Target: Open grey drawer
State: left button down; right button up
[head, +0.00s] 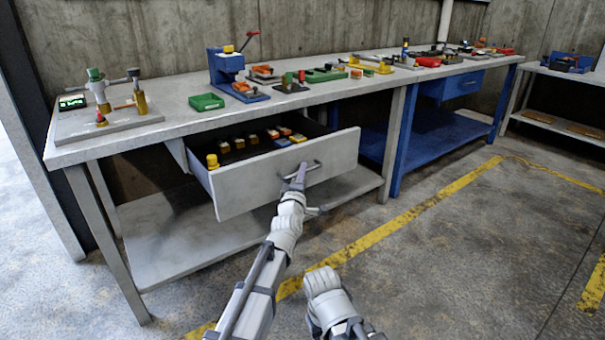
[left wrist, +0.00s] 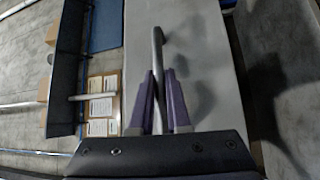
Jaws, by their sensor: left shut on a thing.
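The grey drawer (head: 285,172) under the grey workbench is pulled out, with several small yellow, orange, blue and dark items showing inside. Its front panel also shows in the left wrist view (left wrist: 203,55). My left gripper (head: 297,178) is at the drawer's dark bar handle (head: 314,167). In the left wrist view, the purple fingers of my left gripper (left wrist: 159,100) are on either side of the handle bar (left wrist: 158,50), shut on it.
The grey workbench (head: 175,122) carries a green box (head: 207,102), a blue press (head: 226,68) and several tools. A lower shelf (head: 160,235) lies beneath the drawer. A blue bench (head: 440,125) stands to the right. The floor in front is clear, with yellow lines.

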pick_arm(q)
jog(key=c, duration=0.9)
grip_release()
jog(key=b+v, duration=0.1)
jog(key=v, duration=0.6)
jog(key=shift+s+a, duration=0.1)
jog(key=shift+s, duration=0.3)
